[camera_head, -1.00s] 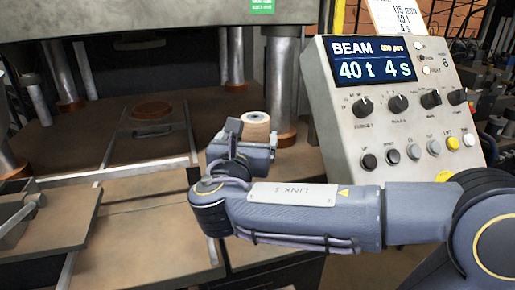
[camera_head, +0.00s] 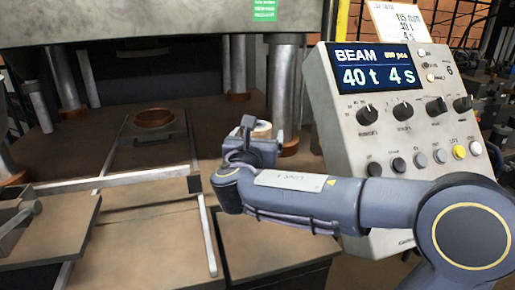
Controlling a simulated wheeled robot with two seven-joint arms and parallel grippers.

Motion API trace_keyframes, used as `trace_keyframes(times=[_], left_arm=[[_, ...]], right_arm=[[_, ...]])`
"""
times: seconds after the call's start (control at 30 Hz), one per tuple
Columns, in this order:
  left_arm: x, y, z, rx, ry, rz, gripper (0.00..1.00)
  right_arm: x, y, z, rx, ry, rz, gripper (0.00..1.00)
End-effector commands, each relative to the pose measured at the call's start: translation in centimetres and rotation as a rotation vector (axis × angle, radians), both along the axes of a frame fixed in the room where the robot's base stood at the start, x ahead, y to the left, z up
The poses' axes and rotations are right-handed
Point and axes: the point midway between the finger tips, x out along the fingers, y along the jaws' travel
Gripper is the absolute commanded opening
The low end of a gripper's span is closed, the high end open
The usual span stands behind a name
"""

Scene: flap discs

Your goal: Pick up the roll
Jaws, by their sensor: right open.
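My left gripper is not in view.
A control panel (camera_head: 400,140) with a lit screen stands close on the right. Press columns (camera_head: 284,90) rise behind the roll. A brown round ring (camera_head: 154,117) lies on the plate between metal rails (camera_head: 130,178) at left. The lower front plate (camera_head: 145,240) is bare.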

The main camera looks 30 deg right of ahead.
Motion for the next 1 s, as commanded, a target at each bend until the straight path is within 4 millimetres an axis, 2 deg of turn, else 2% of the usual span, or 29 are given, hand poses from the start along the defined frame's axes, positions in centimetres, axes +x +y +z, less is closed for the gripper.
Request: trace_keyframes(times=[0.07,0.57,0.83,1.0], left_arm=[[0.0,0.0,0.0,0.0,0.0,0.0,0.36],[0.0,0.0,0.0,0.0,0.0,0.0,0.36],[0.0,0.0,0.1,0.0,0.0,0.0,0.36],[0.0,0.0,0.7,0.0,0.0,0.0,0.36]], right_arm=[[0.0,0.0,0.0,0.0,0.0,0.0,0.86],[-0.1,0.0,0.0,-0.001,-0.001,0.0,0.23],[-0.1,0.0,0.6,0.0,-0.005,0.0,0.23],[-0.1,0.0,3.2,0.001,-0.01,-0.001,0.23]])
